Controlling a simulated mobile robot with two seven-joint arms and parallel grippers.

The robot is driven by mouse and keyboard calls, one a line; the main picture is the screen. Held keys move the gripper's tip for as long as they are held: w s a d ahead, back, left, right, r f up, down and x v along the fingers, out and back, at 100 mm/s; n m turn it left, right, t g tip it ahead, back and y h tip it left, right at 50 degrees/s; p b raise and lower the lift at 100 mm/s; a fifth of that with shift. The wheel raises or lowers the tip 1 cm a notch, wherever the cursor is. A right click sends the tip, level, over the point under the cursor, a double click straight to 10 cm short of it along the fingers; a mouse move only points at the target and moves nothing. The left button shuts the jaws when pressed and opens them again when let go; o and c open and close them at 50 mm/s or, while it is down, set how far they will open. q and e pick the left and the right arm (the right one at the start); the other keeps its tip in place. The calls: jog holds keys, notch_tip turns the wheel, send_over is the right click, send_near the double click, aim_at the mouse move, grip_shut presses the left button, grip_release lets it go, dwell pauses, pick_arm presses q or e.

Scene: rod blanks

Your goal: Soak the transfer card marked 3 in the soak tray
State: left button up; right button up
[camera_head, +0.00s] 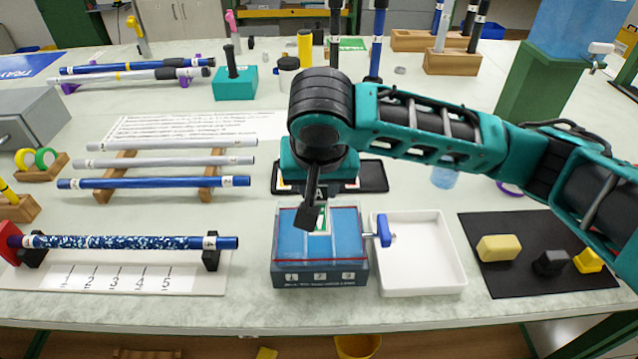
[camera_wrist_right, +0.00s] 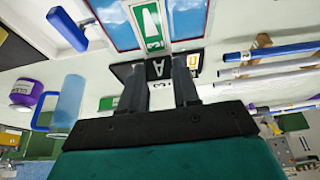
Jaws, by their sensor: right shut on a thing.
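The soak tray (camera_head: 290,268) is a blue box with a red line around its rim and small labels 1, 2 and 3 on its front. A green-and-white transfer card (camera_head: 323,222) shows over its middle at my right gripper's tip. In the wrist view this card (camera_wrist_right: 150,22) carries a 3 and lies against the blue water areas. My right gripper (camera_head: 310,215) points down over the tray, shut on the card; its fingers (camera_wrist_right: 162,68) also show in the wrist view. I cannot tell how deep the card sits. My left gripper is not in view.
An empty white tray (camera_head: 432,285) stands right of the soak tray, near its blue tap (camera_head: 384,231). Rods on wooden rests (camera_head: 120,165) stand left. A black mat with small blocks (camera_head: 520,225) lies right.

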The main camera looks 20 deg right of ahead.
aim_at(319, 200)
notch_tip(319, 200, down, 3)
jog(key=b, duration=0.3)
jog(key=shift+r, duration=0.15)
jog(key=shift+f, duration=0.2)
notch_tip(319, 200, down, 2)
jog(key=shift+f, duration=0.1)
jog(key=shift+f+b, duration=0.4)
jog(key=shift+f, duration=0.5)
dwell(1.2)
jog(key=shift+r, duration=0.1)
dwell(2.7)
